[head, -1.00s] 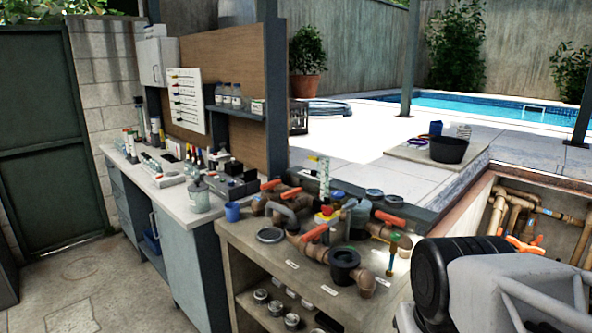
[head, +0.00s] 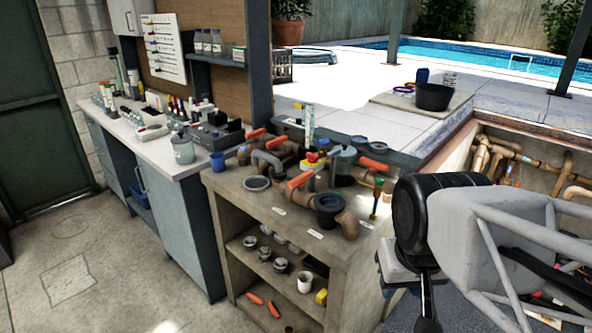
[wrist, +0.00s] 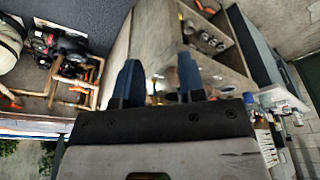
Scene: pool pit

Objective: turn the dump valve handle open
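Several orange valve handles show in the head view on brown pipe fittings on the concrete bench: a front one (head: 300,180), a right one (head: 371,163) and a back-left one (head: 255,133). I cannot tell which, if any, is the dump valve's. Brown pipework (head: 507,158) stands in the pit at the right, partly hidden by my arm. It also shows at the left of the wrist view (wrist: 72,92), with orange parts near it. My gripper (wrist: 158,78) has its two blue fingers apart, with nothing clearly held between them. In the head view its fingers cannot be made out.
The bench (head: 265,208) has lower shelves with caps, a white cup (head: 305,282) and loose orange handles (head: 254,299). A counter (head: 160,150) with bottles stands left. A black bucket (head: 433,97) sits on the deck by the pit. Floor at lower left is clear.

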